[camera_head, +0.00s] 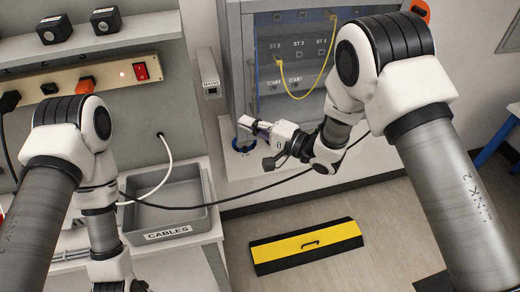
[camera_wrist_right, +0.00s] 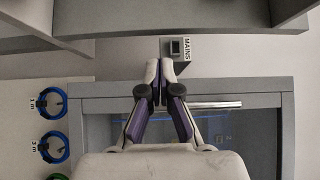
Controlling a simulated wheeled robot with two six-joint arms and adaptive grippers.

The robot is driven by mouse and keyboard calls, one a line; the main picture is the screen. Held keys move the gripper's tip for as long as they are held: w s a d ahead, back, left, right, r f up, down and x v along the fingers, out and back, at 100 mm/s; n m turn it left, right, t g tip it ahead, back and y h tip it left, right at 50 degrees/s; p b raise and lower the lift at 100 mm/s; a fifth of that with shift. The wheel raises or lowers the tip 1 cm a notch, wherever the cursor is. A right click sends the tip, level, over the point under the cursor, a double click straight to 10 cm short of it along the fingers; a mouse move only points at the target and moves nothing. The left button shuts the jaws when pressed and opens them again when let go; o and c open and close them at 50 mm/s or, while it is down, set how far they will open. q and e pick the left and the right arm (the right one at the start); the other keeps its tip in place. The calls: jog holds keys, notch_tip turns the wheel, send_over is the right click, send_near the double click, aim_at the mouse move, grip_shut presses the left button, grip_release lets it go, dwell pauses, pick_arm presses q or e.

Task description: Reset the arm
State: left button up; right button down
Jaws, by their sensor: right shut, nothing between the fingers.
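My right gripper (camera_head: 246,124) is in front of the grey cabinet (camera_head: 235,75), near its lower left edge. In the right wrist view its two fingers (camera_wrist_right: 160,66) meet at the tips, with nothing between them. The MAINS box (camera_wrist_right: 176,48) is just beyond the fingertips in that view; in the head view the MAINS box (camera_head: 209,75) is on the wall left of the cabinet. My left arm comes down at the left, and its gripper is out of frame below.
A grey CABLES bin (camera_head: 166,228) stands below the power strip (camera_head: 120,74). A black cable runs across to my right arm. A yellow and black cover (camera_head: 305,246) lies on the floor.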

jog(key=s+f+b, duration=0.1)
jog(key=s+b, duration=0.1)
jog(key=s, duration=0.4)
jog(key=s+d+f+m+g+h+b, duration=0.1)
jog(key=s+d+f+h, duration=0.3)
jog(key=f, duration=0.6)
jog(key=s+d+f+m+g+h+b, duration=0.1)
jog(key=s+d+f+m+h, duration=0.15)
jog(key=d+f, duration=0.5)
jog(key=s+d+f+h+b, duration=0.2)
jog(key=s+d+f+h, duration=0.15)
jog(key=f, duration=0.75)
pick_arm(q)
notch_tip(320, 180, down, 7)
jog(key=shift+w, duration=0.45)
pick_arm(e)
jog(key=s+d+f+n+g+h, duration=0.2)
jog(key=s+d+f+n+g, duration=0.1)
jog(key=s, duration=0.6)
jog(key=s+d+f+n+g+h, duration=0.2)
jog(key=s+d+n+g, duration=0.3)
jog(key=s, duration=0.5)
jog(key=shift+d+f+n+g+h, duration=0.15)
jog(key=shift+f+n+g+h, duration=0.2)
jog(key=shift+f+n, duration=0.45)
jog(key=shift+r, duration=0.15)
